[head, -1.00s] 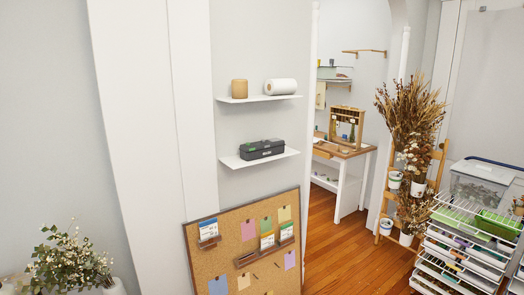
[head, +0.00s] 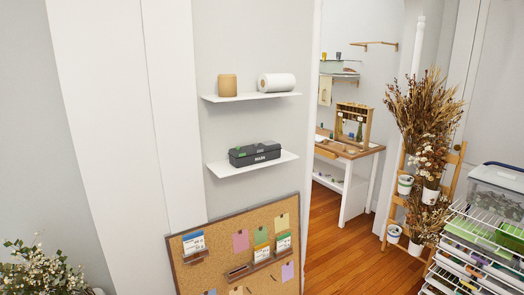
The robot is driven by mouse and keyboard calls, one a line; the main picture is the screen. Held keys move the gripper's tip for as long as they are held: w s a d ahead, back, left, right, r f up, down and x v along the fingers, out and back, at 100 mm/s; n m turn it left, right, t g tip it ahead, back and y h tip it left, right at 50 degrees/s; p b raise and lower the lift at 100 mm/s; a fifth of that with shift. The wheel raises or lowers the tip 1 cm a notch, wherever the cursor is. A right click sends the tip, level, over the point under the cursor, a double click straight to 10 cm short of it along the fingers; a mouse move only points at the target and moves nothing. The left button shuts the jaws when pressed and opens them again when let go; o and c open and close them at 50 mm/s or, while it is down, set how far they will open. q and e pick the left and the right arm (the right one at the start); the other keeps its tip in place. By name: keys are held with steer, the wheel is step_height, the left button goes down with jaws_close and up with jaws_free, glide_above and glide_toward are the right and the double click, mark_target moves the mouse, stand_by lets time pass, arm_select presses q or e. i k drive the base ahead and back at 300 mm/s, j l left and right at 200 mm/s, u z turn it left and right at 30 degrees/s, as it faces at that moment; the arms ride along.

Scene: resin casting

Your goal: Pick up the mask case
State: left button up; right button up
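The mask case (head: 254,153) is a dark grey box with white lettering on its front and green bits on its lid. It sits on the lower white wall shelf (head: 222,171), left of the doorway. Neither of my grippers shows in the head view.
The upper shelf (head: 225,98) holds a tan canister (head: 227,85) and a white paper roll (head: 276,83). A corkboard (head: 215,265) with notes is below the shelves. Dried flowers on a wooden rack (head: 456,160) and wire drawers (head: 470,250) stand at right. The doorway floor (head: 325,235) is clear.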

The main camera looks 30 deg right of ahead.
mark_target(254, 153)
steer(key=i+l, duration=0.15)
steer(key=l, duration=0.25)
steer(key=i+l, duration=0.2)
steer(key=l, duration=0.2)
steer(key=i+l, duration=0.15)
steer(key=l, duration=0.25)
steer(key=i+l, duration=0.15)
steer(key=l, duration=0.25)
steer(key=i+l, duration=0.2)
steer(key=l, duration=0.2)
steer(key=i+l, duration=0.15)
steer(key=l, duration=0.25)
steer(key=i+l, duration=0.15)
steer(key=l, duration=0.3)
steer(key=i+l, duration=0.2)
steer(key=l, duration=0.2)
